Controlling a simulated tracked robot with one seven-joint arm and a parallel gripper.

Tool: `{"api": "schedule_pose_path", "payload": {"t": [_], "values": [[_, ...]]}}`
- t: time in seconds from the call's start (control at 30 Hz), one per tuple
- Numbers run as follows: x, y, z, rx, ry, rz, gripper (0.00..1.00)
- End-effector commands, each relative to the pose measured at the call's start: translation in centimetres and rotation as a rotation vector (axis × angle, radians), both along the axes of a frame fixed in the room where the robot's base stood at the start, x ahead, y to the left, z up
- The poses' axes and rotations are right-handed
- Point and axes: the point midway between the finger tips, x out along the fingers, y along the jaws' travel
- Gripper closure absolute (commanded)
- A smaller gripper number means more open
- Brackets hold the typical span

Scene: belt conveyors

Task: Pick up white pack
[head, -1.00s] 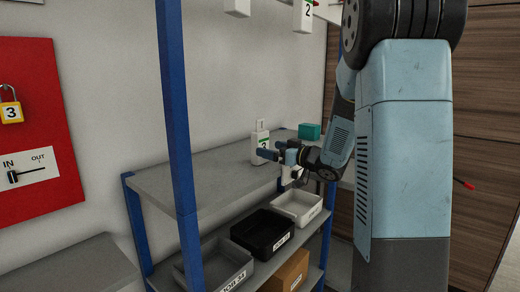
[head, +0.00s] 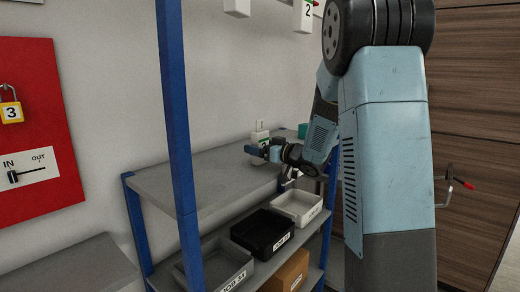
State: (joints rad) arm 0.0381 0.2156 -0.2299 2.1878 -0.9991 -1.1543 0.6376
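A white pack (head: 260,136) with a narrower top and a green mark low on its front stands upright on the grey top shelf (head: 190,176), towards the back. My gripper (head: 257,151) is in front of the pack's lower part and hides some of it. From this angle I cannot tell whether the fingers touch the pack or how far apart they are.
A teal box (head: 303,131) stands right of the pack, partly hidden by my arm. Below are a grey bin (head: 222,283), a black bin (head: 262,248), a white bin (head: 302,221) and a cardboard box (head: 284,274). A blue post (head: 175,120) rises at the shelf's front.

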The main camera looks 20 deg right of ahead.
Motion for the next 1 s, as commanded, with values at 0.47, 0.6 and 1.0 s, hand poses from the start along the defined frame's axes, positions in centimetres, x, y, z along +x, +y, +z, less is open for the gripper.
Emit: {"api": "schedule_pose_path", "payload": {"t": [0.47, 0.6, 1.0], "values": [[0.0, 0.0, 0.0, 0.0, 0.0, 0.0, 0.61], [0.0, 0.0, 0.0, 0.001, -0.001, 0.0, 0.61], [-0.2, 0.0, 3.7, 0.0, -0.006, 0.0, 0.61]]}}
